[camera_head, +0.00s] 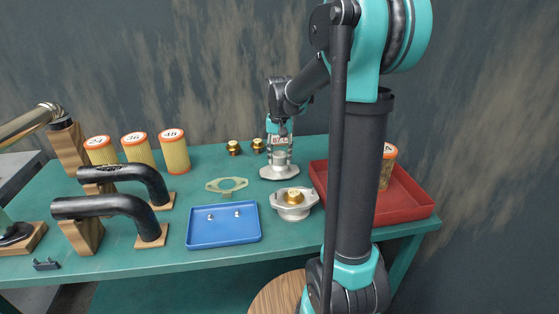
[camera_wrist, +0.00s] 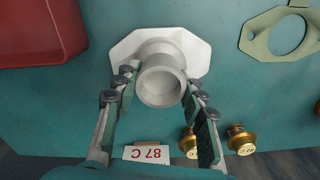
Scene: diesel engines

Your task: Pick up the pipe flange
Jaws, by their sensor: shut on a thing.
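The pipe flange (camera_head: 279,172) is a pale metal piece with a flat plate and a short round neck. It stands at the back of the green table, left of the red tray. In the wrist view the flange (camera_wrist: 191,48) shows its plate and open neck from above. My gripper (camera_head: 279,160) is over it from above, with its fingers on both sides of the neck. In the wrist view my gripper (camera_wrist: 160,90) is shut on the neck. Whether the plate touches the table is hard to tell.
A similar metal housing with a brass insert (camera_head: 293,202) stands in front. A gasket (camera_head: 227,185), blue tray (camera_head: 223,239) and two brass parts (camera_head: 234,148) are to the left. The red tray (camera_head: 405,212) holds a filter (camera_head: 387,165). A "87 C" label (camera_wrist: 147,153) shows nearby.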

